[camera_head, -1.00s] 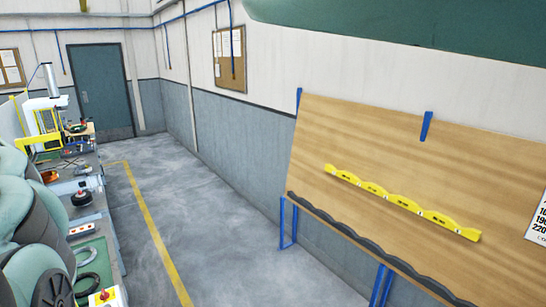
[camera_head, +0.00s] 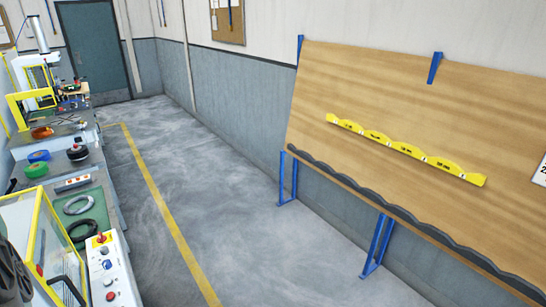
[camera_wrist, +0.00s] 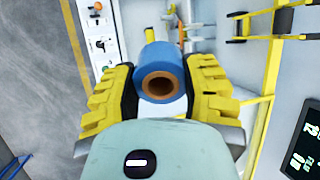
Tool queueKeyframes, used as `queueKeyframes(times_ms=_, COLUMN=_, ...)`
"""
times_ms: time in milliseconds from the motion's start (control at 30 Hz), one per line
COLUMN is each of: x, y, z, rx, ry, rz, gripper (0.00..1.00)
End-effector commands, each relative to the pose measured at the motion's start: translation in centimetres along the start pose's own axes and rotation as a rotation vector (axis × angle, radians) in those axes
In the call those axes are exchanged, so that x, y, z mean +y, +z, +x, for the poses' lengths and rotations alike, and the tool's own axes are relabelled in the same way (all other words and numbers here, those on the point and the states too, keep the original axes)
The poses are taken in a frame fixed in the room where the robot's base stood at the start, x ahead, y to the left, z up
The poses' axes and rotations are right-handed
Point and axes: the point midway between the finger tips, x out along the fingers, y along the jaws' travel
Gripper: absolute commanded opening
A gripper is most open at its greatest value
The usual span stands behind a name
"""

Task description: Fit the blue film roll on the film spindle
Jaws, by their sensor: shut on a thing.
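The blue film roll (camera_wrist: 160,62) is in the middle of the wrist view, with its brown hollow core facing the camera. My gripper (camera_wrist: 164,72) is shut on it, with one yellow finger on each side. The roll hides part of what lies behind it. A small yellow part shows just beyond its top edge; I cannot tell what it belongs to. I cannot make out the film spindle in either view. The head view does not show my gripper or the held roll.
A yellow-framed machine (camera_head: 42,225) with a white control panel (camera_head: 108,268) stands at lower left. Beyond it, the bench holds grey and black rings, a blue round item (camera_head: 38,156) and a green one (camera_head: 36,170). A wooden board (camera_head: 390,110) leans right. The middle floor is clear.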

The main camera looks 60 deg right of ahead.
Motion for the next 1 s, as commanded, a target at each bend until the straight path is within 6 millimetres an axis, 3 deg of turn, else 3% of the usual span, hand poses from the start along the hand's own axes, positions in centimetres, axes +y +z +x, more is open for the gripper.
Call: queueKeyframes(times_ms=1000, x=1.1, y=-1.0, z=7.1, rx=-0.104, ry=-0.165, rz=0.131, gripper=0.05)
